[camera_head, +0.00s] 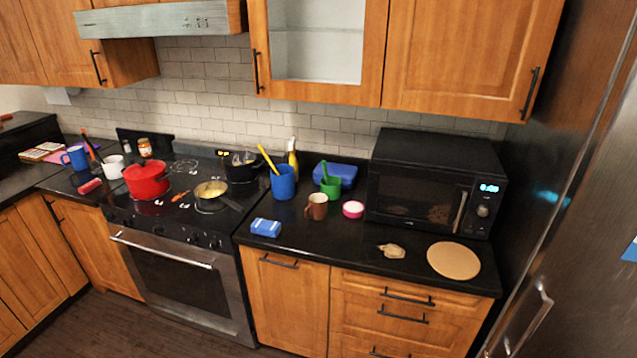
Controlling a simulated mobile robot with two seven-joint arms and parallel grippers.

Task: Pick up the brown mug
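The brown mug (317,206) stands upright on the black counter, between the stove and the microwave. Its handle points to the left, and its rim looks pale inside. A blue container (283,182) with a yellow utensil stands behind it to the left. A green cup (331,186) stands close behind it, and a small pink and white bowl (353,209) is just to its right. Neither of my grippers shows in the head view.
A blue box (266,228) lies near the counter's front edge, left of the mug. The microwave (422,185) stands to the right, with a round tan board (454,260) before it. A red pot (147,180) sits on the stove. The counter directly before the mug is clear.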

